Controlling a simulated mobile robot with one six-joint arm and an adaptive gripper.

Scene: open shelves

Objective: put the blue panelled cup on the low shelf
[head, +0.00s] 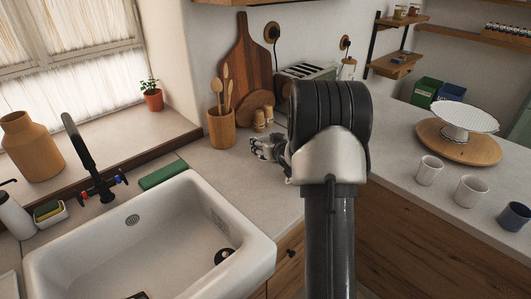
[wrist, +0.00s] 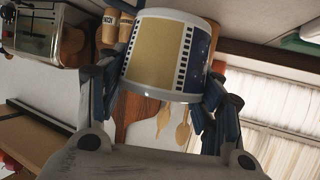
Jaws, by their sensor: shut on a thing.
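My gripper (wrist: 165,92) is shut on a cup (wrist: 156,50) in the wrist view, with one finger on each side. The cup has a pale rim, a tan panel edged with film-strip bands and a dark blue part at the right; I take it as the blue panelled cup. In the head view my gripper (head: 266,148) is in front of the backsplash, left of my arm, and the cup cannot be made out. The low shelf (head: 393,67) is the lower wooden board of the wall rack at the back right, with a small item on it.
A toaster (head: 306,72), utensil pot (head: 222,128) and cutting board (head: 246,60) stand at the back wall. Two white cups (head: 429,171) and a dark blue cup (head: 514,218) stand on the right counter near a cake stand (head: 467,119). The sink (head: 160,235) is front left.

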